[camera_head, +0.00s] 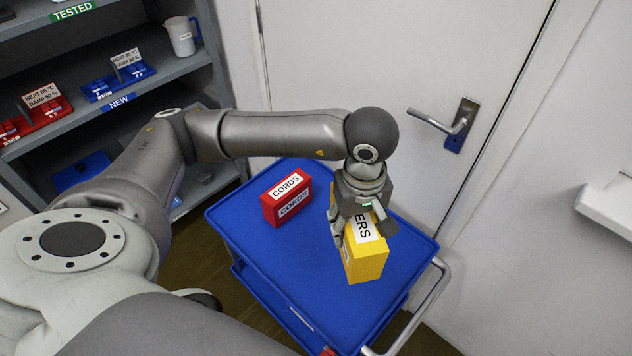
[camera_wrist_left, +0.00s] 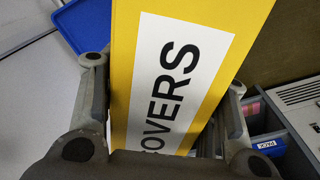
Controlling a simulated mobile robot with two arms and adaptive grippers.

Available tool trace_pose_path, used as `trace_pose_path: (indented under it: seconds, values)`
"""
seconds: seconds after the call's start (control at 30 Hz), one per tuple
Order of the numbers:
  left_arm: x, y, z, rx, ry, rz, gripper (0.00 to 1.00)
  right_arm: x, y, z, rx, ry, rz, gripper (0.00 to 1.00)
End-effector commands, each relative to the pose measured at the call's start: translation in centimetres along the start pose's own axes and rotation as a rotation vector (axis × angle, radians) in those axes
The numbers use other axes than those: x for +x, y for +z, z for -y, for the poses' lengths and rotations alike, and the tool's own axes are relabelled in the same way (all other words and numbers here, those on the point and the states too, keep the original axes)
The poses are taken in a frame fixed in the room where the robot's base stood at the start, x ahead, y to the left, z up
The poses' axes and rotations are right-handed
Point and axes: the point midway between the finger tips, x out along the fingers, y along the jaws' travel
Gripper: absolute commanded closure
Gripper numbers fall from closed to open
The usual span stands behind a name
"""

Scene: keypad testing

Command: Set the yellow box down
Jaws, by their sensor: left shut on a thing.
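The yellow box (camera_head: 367,262), with a white label ending in "ERS", is over the blue cart top (camera_head: 300,285) in the head view. My left gripper (camera_head: 363,222) reaches down from above and is shut on it, with a finger on each side. The gripper covers part of the box and label. I cannot tell whether the box's underside touches the cart top. In the left wrist view the yellow box (camera_wrist_left: 190,75) fills the middle, its label reading "OVERS", between the fingers. My right gripper is not in view.
A red "CORDS" box (camera_head: 287,198) stands on the cart, left of the yellow box. The cart top is bare in front and to the left.

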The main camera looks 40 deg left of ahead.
Motion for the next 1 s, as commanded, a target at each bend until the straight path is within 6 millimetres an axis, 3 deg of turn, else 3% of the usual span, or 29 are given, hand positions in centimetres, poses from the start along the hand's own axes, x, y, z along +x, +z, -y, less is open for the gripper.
trace_pose_path:
  seconds: [0.03, 0.6, 0.8, 1.0]
  values:
    - [1.5, 0.1, -0.3, -0.078, 0.000, 0.001, 0.78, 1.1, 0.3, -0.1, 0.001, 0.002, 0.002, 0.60]
    - [11.0, 0.8, -2.4, -1.030, -0.014, 0.007, 0.78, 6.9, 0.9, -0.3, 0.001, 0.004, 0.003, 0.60]
    - [13.3, 1.0, -2.6, -1.277, -0.028, 0.005, 0.78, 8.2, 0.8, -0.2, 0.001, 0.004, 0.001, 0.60]
    - [14.1, 0.8, -2.6, -1.381, -0.033, 0.003, 0.78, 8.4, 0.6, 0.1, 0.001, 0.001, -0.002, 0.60]
